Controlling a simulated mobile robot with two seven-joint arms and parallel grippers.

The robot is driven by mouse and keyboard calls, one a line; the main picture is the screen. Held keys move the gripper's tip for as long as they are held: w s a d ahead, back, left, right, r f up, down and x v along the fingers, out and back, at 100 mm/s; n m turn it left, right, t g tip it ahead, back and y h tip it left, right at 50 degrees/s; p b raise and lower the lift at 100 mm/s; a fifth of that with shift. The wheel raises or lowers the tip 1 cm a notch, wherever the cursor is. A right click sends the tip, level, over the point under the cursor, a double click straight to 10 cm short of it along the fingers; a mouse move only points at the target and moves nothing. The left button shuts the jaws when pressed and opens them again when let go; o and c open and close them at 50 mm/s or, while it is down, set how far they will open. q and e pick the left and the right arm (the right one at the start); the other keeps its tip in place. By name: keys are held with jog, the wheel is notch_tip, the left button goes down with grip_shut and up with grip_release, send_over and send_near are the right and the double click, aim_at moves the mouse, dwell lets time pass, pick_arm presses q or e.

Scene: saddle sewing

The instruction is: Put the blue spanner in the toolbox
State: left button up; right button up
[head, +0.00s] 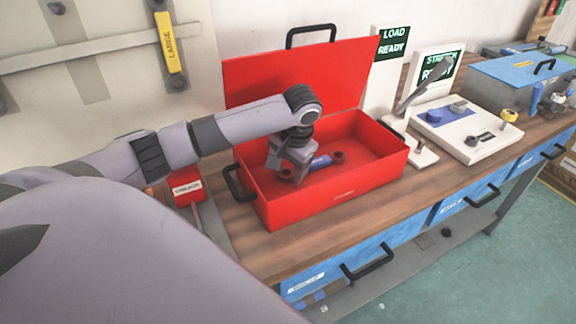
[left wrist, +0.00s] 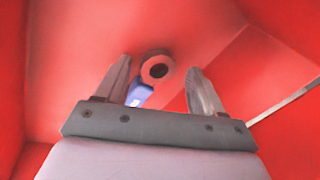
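The red toolbox (head: 340,195) stands on the wooden bench with its lid raised at the back. The blue spanner (head: 322,161) lies inside it on the floor, its near end partly hidden by my gripper. My left gripper (head: 290,172) reaches down into the box, just left of the spanner's blue handle. In the left wrist view the left gripper (left wrist: 158,72) has its fingers apart. The spanner's ring end (left wrist: 157,68) and a bit of its blue handle (left wrist: 139,95) show between and beyond the fingers, not clasped. My right gripper is not in view.
A small red labelled box (head: 187,190) stands left of the toolbox. A white fixture (head: 468,138) with small parts and a blue-lidded case (head: 515,75) stand to the right. The toolbox walls and raised lid (head: 300,75) surround my gripper.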

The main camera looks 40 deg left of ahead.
pick_arm(q)
jog(key=shift+s+d+f, duration=0.1)
jog(key=shift+d+f, duration=0.1)
jog(key=shift+d, duration=0.05)
jog(key=v, duration=0.7)
jog(key=shift+r, duration=0.25)
jog(key=shift+a, duration=0.15)
